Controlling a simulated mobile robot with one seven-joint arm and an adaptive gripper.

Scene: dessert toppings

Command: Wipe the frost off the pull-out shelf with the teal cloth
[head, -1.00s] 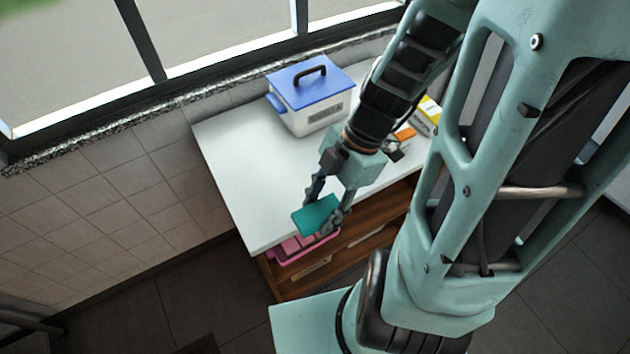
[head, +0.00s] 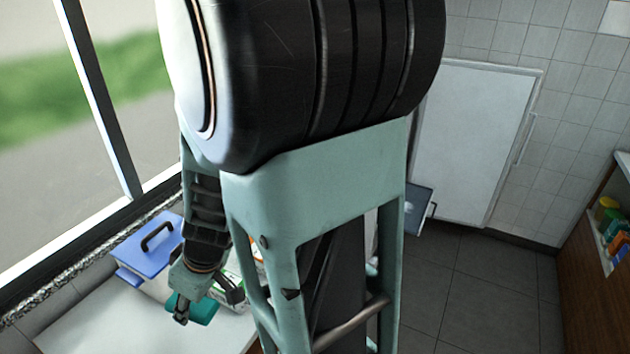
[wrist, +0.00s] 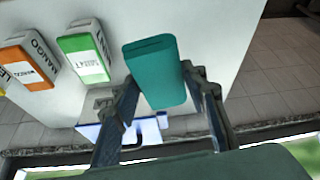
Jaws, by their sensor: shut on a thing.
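The teal cloth (head: 204,312) is held by my gripper (head: 181,316) at the lower left of the head view, over the white worktop. In the wrist view the cloth (wrist: 155,72) is a folded, flat pad between the two fingers, which are shut on it. I cannot pick out the pull-out shelf or any frost for sure. A small blue-grey panel with a pale patch (head: 418,208) shows beside a large white panel, partly hidden by my arm; I cannot tell what it is.
A white box with a blue lid (head: 150,245) stands on the worktop (head: 100,325) by the window. Green (wrist: 87,58) and orange (wrist: 29,66) cartons stand near the cloth. The large white panel (head: 475,140) is at the back wall, with open dark floor (head: 480,290) before it. Shelves with colourful goods (head: 612,225) stand right.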

